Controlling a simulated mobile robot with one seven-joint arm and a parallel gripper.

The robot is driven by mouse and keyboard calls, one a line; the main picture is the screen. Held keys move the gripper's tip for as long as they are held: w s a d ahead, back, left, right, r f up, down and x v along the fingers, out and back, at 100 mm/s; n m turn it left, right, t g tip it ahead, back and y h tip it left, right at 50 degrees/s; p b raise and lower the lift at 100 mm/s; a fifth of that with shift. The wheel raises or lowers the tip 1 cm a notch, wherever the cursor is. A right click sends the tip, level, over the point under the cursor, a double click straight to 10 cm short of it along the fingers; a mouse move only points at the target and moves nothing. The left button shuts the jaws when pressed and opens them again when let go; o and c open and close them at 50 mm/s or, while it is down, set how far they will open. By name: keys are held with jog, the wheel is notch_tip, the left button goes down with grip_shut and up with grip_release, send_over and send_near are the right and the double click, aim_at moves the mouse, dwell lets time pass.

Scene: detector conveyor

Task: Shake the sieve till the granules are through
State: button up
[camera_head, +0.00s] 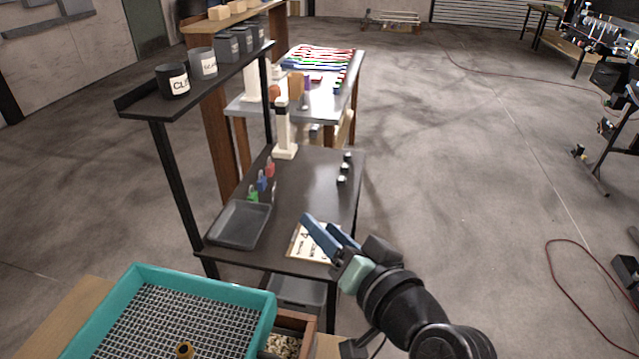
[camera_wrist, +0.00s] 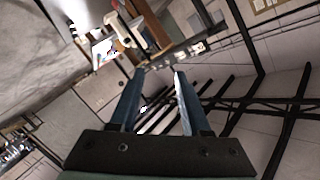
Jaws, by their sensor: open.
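The sieve (camera_head: 262,299) has a teal frame and a grey wire mesh (camera_head: 165,318). It lies at the lower left of the head view, cut off by the bottom edge. A small brown ring-like piece (camera_head: 184,350) sits on the mesh. No granules can be made out on the visible mesh. My gripper (camera_head: 325,229), with blue fingers, is in the air to the right of and beyond the sieve, apart from it. It is open and empty. It also shows in the wrist view (camera_wrist: 156,75), where the sieve is out of sight.
A wooden box (camera_head: 306,322) with pale pieces stands right beside the sieve. A shelf (camera_head: 215,85) with labelled cups rises behind. Floor on the right is largely clear.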

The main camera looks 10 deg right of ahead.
notch_tip(320, 180, up, 6)
jog(key=w+t+h, duration=0.1)
jog(key=shift+a+r+n+p, duration=0.15)
jog(key=shift+a+n+p, duration=0.2)
jog(key=shift+n+p, duration=0.05)
jog(key=shift+w, duration=0.1)
dwell(0.9)
notch_tip(320, 180, up, 15)
jog(key=s+a+n+t+h, duration=0.2)
jog(key=t+h, duration=0.1)
jog(key=t, duration=0.2)
jog(key=s+a+r+t+h, duration=0.1)
jog(key=s+r+t, duration=0.2)
jog(key=s+r, duration=0.2)
jog(key=s+a+r+n+t+h, duration=0.1)
jog(key=s+r+t, duration=0.2)
jog(key=r, duration=0.9)
jog(key=s, duration=0.3)
jog(key=shift+s+a+t, duration=0.15)
jog(key=shift+a+t, duration=0.15)
jog(key=shift+t, duration=0.1)
